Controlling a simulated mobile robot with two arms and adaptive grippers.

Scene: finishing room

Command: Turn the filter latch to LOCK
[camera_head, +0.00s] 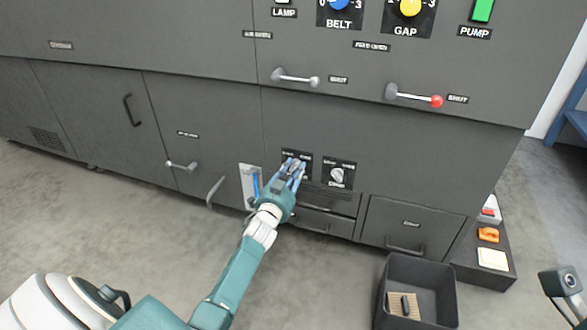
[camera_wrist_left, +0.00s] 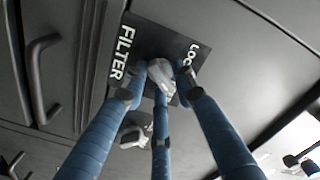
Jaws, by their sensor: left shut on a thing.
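The filter latch is a small pale knob (camera_wrist_left: 160,74) on a black plate (camera_wrist_left: 150,42) marked FILTER and LOCK in the left wrist view. My left gripper (camera_wrist_left: 160,85) is shut on this knob, its blue fingers around it. The fingers hide part of the knob, so I cannot tell exactly which way it points. The LOCK word is at the upper right of the plate there. In the head view my left gripper (camera_head: 295,172) covers most of the plate on the dark cabinet front.
A second pale knob (camera_head: 337,175) sits on the plate just right of the latch. Handles (camera_head: 296,77) project above. A dark bin (camera_head: 435,270) stands on the floor at the lower right. Open floor lies to the left.

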